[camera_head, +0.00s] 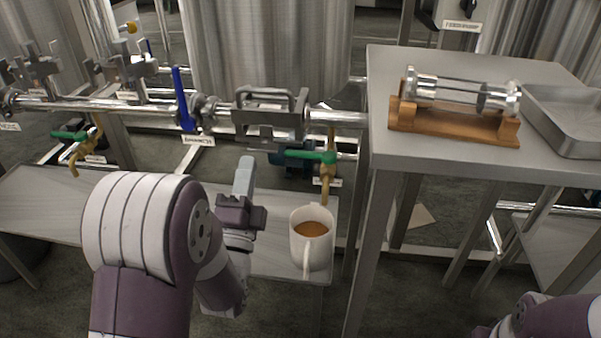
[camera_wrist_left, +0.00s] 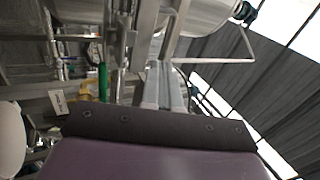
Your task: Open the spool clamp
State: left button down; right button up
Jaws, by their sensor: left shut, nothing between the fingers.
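A grey metal clamp-like fitting with a looped handle (camera_head: 270,112) sits around the horizontal pipe in the head view. I take it for the spool clamp; I cannot tell whether it is latched. My left gripper (camera_head: 244,172) is shut and empty, below and a little left of this fitting, apart from it, fingers pointing up. Its fingers (camera_wrist_left: 168,85) also show in the left wrist view, pressed together. A clear spool with metal ends (camera_head: 455,90) lies in a wooden cradle (camera_head: 450,122) on the right table. My right gripper is out of view.
A white mug (camera_head: 311,250) of brown liquid stands on the low bench (camera_head: 285,262), right of my left gripper. A blue-handled valve (camera_head: 183,100) and green-handled valves (camera_head: 310,156) are close by. A metal tray (camera_head: 570,135) lies on the right table (camera_head: 400,65).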

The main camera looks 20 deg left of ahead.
pick_arm(q)
jog(key=shift+m+t, duration=0.4)
jog(key=shift+t, duration=0.2)
jog(key=p+x, duration=0.7)
jog(key=x, duration=0.4)
jog(key=shift+w+d+r+p, duration=0.15)
jog(key=shift+w+p, duration=0.1)
jog(key=shift+p, duration=0.15)
jog(key=shift+w+r, duration=0.25)
jog(key=shift+w, duration=0.05)
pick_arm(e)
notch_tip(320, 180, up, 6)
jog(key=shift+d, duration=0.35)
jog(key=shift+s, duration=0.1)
